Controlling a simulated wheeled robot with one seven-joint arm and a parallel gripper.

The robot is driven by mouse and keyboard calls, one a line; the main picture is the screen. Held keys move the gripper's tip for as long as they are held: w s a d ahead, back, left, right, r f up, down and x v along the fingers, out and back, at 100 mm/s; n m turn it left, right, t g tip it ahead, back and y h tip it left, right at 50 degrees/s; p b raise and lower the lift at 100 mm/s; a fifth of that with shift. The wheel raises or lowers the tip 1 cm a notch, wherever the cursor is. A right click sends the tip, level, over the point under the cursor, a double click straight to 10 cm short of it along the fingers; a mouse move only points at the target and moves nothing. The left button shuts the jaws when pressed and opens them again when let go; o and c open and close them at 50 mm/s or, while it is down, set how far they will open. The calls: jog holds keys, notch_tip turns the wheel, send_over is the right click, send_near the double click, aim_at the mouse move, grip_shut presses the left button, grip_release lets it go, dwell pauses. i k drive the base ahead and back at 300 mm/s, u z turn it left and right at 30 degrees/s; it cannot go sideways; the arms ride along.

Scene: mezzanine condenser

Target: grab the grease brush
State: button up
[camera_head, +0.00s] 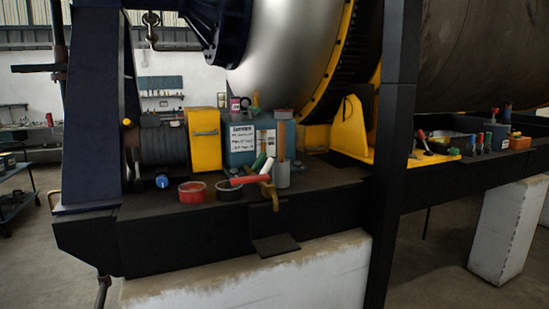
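I cannot tell for certain which item is the grease brush. A cluster of handled items lies at the front of the black ledge: a red and white handle (245,180), a white and green handle (260,162), and a tan, hooked piece (270,190) hanging over the front edge. A grey cup (283,175) stands beside them with an upright orange-brown piece (281,140) at it. The items overlap, so their ends are partly hidden. My gripper is not in view.
A red tin (192,192) and a dark tin (229,190) sit left of the cluster. Behind stand a blue box with a white label (243,145) and a yellow box (205,139). A black post (396,150) rises on the right. More tools (470,143) lie beyond it.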

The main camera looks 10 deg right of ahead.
aim_at(280, 125)
jog(key=u, duration=0.7)
jog(key=i, duration=0.4)
